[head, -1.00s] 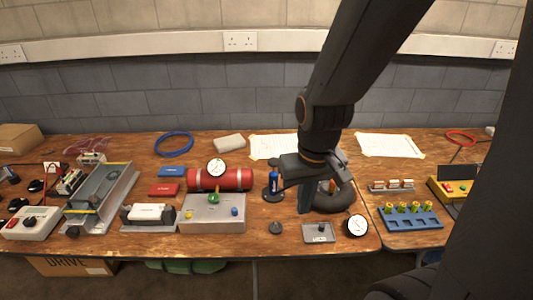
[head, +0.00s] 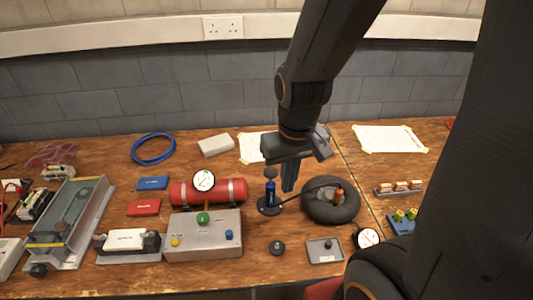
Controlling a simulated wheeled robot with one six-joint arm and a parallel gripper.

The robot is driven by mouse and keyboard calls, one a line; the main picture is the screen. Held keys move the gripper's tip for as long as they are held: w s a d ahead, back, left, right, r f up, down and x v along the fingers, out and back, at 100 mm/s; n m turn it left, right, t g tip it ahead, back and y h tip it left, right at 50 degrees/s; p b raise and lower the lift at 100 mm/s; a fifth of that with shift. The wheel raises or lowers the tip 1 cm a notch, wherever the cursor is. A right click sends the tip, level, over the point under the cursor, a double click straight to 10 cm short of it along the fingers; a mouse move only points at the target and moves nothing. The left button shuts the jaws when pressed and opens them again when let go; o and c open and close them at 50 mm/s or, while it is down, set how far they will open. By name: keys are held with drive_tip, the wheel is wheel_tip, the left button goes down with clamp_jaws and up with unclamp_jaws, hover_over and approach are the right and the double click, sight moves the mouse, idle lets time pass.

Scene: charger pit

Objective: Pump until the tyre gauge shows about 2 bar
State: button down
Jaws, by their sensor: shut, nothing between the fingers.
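The blue hand pump (head: 270,190) stands upright on a round black base, with its black handle (head: 270,174) on top. A dark hose runs from it to the black tyre (head: 331,212), which lies flat to its right. A round white dial gauge (head: 368,238) is at the table's front right, beside my arm; its reading is too small to tell. My gripper (head: 289,188) points down, shut and empty, just right of the pump and left of the tyre. It appears apart from the handle, though its depth is hard to judge.
A red tank (head: 225,191) with its own dial (head: 204,180) lies left of the pump, behind a grey box with coloured knobs (head: 204,246). A small tray (head: 324,251) and a black knob (head: 277,247) are in front. Papers (head: 390,138) lie behind.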

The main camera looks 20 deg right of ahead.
wheel_tip(320, 180, up, 9)
drive_tip(key=m+g, duration=0.1)
drive_tip(key=m, duration=0.1)
hover_over(270, 170)
drive_tip(key=shift+s+r, duration=0.1)
drive_tip(key=shift+r, duration=0.1)
drive_tip(key=shift+f, duration=0.15)
wheel_tip(270, 170, down, 14)
drive_tip(key=p, duration=0.3)
drive_tip(key=shift+p, duration=0.3)
